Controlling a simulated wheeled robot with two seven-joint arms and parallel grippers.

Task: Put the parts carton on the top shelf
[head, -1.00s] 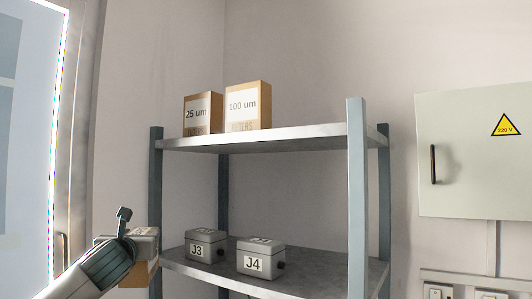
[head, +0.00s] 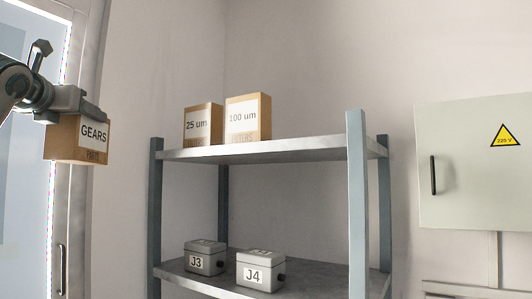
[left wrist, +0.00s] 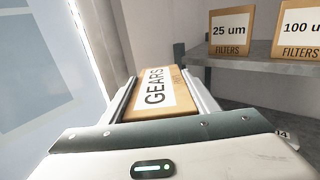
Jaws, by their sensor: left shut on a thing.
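The parts carton (head: 76,152) is a brown box with a white GEARS label, at the left of the head view. My left gripper (head: 82,108) is shut on it from above and holds it in the air, left of the shelf and near the height of its top board. In the left wrist view the carton (left wrist: 152,92) lies between the two fingers of my left gripper (left wrist: 155,95). The top shelf (head: 290,151) is a grey board on blue-grey posts. My right gripper is in neither view.
Two filter cartons, 25 um (head: 201,125) and 100 um (head: 247,119), stand on the left part of the top shelf. The board right of them is clear. Grey boxes J3 (head: 204,258) and J4 (head: 260,271) sit on the lower shelf. An electrical cabinet (head: 465,165) hangs at right.

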